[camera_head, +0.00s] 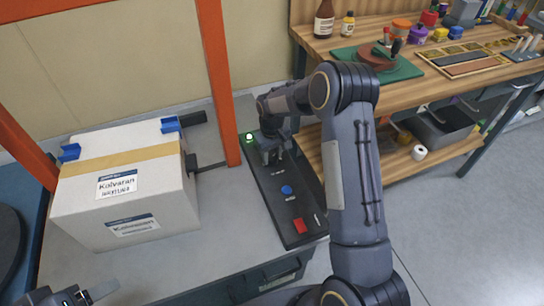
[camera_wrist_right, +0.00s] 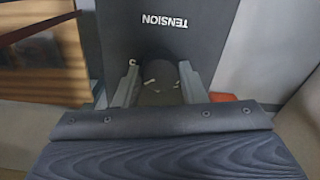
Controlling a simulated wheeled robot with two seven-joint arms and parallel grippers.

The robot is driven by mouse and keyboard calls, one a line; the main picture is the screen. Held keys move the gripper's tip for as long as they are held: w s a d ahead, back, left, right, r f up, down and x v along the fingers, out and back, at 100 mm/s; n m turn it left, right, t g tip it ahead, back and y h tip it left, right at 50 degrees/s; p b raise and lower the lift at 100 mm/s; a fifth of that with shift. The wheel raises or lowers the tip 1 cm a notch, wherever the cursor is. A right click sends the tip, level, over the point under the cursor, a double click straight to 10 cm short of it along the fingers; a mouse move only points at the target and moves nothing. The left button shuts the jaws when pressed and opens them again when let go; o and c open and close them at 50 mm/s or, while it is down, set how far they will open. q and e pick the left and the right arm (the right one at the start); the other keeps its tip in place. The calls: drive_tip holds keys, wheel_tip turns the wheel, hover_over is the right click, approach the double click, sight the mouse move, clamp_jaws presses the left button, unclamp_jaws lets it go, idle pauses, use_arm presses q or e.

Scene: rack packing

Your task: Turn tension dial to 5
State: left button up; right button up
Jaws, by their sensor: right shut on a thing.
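The black control panel (camera_head: 265,205) lies on the grey table, right of the orange post. My right gripper (camera_head: 272,155) reaches down over its far end and hides the dial there. In the right wrist view the upside-down word TENSION is on the panel (camera_wrist_right: 190,50). Just below it the right gripper (camera_wrist_right: 158,88) has its two fingers on either side of the dark tension dial (camera_wrist_right: 158,92) and is shut on it. Small white marks show there, but I cannot read the setting. My left gripper (camera_head: 85,294) is partly in view at the bottom left, away from the panel.
A taped white box (camera_head: 130,190) stands on the left between orange posts (camera_head: 217,80). A wooden workbench (camera_head: 420,85) with tools is at the back right.

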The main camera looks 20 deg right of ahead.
sight(272, 157)
drive_tip(key=m, duration=0.3)
drive_tip(key=shift+m+b, duration=0.3)
drive_tip(key=shift+m, duration=1.5)
drive_tip(key=o, duration=1)
drive_tip(key=shift+r, duration=3.9)
drive_tip(key=shift+r, duration=0.15)
